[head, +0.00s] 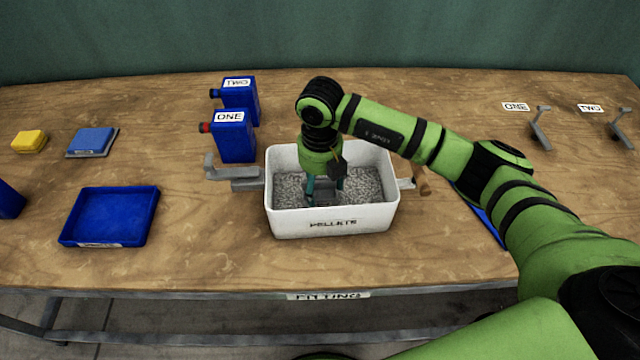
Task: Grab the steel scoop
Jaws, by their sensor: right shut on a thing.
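My right gripper (324,190) points down into the white bin (333,223) labelled PELLETS, its teal fingertips low among the grey pellets. It is shut on a grey piece, which looks like the steel scoop (322,198). The gripper and pellets hide most of that piece, so its full shape and tilt cannot be told. The grey pellets (370,182) cover the bin's floor around the fingers. My left gripper is not in view.
Grey metal parts (235,175) stand against the bin's left side. Blue canisters (235,145) are behind left. Metal brackets (541,130) with labels stand far right.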

